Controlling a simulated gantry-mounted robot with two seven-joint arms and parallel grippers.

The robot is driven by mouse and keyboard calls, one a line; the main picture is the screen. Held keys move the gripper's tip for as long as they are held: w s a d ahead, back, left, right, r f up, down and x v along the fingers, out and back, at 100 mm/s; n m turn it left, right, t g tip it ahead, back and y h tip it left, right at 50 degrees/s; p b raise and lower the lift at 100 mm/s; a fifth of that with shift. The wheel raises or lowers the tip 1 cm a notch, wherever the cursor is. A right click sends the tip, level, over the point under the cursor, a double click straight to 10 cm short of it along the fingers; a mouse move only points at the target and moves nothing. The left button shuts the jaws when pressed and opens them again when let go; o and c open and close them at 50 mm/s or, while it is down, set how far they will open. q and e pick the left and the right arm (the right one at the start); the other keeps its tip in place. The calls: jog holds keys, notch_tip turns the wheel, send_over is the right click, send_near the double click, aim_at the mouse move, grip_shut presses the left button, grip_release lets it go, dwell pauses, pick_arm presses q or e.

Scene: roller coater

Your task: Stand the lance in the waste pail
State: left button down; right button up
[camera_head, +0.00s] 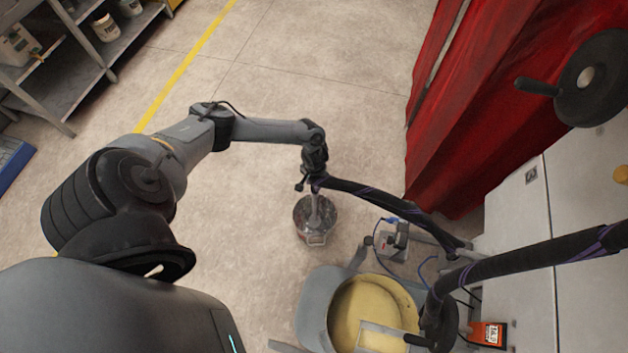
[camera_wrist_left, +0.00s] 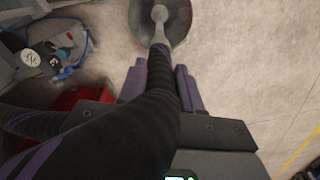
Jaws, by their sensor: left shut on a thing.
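My left gripper (camera_head: 314,182) is shut on the lance (camera_head: 316,208), whose pale lower part points down from the jaws. A black hose with purple stripes (camera_head: 385,201) runs off from the gripper to the right. The waste pail (camera_head: 303,212), round and metal with a handle, stands on the floor below the gripper. In the left wrist view, my left gripper (camera_wrist_left: 161,85) has its fingers on either side of the lance (camera_wrist_left: 160,30), and the lance's end lies over the pail's (camera_wrist_left: 183,20) opening. I cannot tell how deep it reaches. My right gripper is out of view.
A vessel with yellow contents (camera_head: 372,300) stands to the right of the pail. A small grey device (camera_head: 392,240) with blue cables is close to the pail's right. A red curtain (camera_head: 485,100) hangs at the right. The floor (camera_head: 300,80) beyond the pail is clear.

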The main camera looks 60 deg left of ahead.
aim_at(314, 197)
pick_arm(q)
notch_tip(314, 197, down, 8)
jog(key=b, duration=0.5)
jog(key=shift+f, duration=0.1)
jog(key=shift+f+b, duration=1)
jog(key=shift+f, duration=0.3)
jog(key=shift+f, duration=0.25)
jog(key=shift+f+b, duration=0.7)
jog(key=shift+f, duration=0.15)
jog(key=c, duration=0.7)
grip_release()
